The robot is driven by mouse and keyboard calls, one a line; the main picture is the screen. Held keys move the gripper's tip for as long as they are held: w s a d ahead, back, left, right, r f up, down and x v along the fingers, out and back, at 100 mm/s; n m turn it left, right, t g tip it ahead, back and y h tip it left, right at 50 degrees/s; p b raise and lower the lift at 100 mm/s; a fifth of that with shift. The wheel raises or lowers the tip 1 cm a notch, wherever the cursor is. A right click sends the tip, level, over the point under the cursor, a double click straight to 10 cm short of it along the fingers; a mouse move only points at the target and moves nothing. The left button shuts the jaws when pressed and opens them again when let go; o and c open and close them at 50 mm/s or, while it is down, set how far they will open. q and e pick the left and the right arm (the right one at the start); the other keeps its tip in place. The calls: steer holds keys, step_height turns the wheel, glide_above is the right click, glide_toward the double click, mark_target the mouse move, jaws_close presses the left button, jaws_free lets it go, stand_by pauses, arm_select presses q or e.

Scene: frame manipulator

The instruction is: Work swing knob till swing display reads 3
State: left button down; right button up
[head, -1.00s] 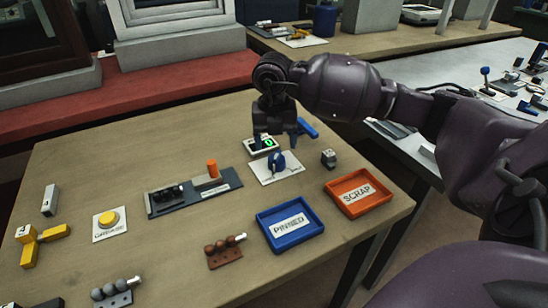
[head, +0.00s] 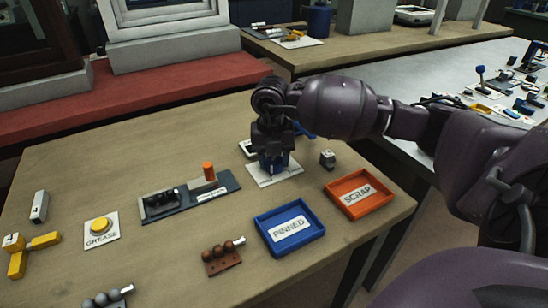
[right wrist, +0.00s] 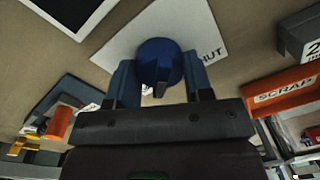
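The blue round knob (right wrist: 158,62) with a dark pointer ridge sits on a white plate (right wrist: 112,52); the plate also shows in the head view (head: 262,182). My right gripper (head: 274,163) is down over the knob, its fingers on either side. In the right wrist view the gripper (right wrist: 160,78) is open, with narrow gaps seeming to remain beside the knob. A white-framed dark display (right wrist: 70,12) lies beyond the plate. In the head view the display (head: 244,147) is mostly hidden by my gripper, and no reading is legible. My left gripper is not in view.
The blue PINNED tray (head: 290,246) and orange SCRAP tray (head: 345,205) stand nearer the front. A small grey block (head: 327,159) is right of the knob plate. A dark fixture with an orange peg (head: 208,170) is to the left.

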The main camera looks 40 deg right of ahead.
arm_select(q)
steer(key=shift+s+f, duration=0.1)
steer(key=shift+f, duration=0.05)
arm_select(e)
steer(key=shift+c, duration=1)
steer(key=shift+n, duration=0.3)
steer(key=n, duration=0.2)
steer(key=shift+n, duration=0.3)
steer(key=n, duration=0.5)
steer(key=shift+n+p, duration=0.3)
steer(key=shift+p, duration=0.05)
steer(key=n, duration=0.6)
steer(key=shift+n+t, duration=0.3)
steer(key=shift+n, duration=1.2)
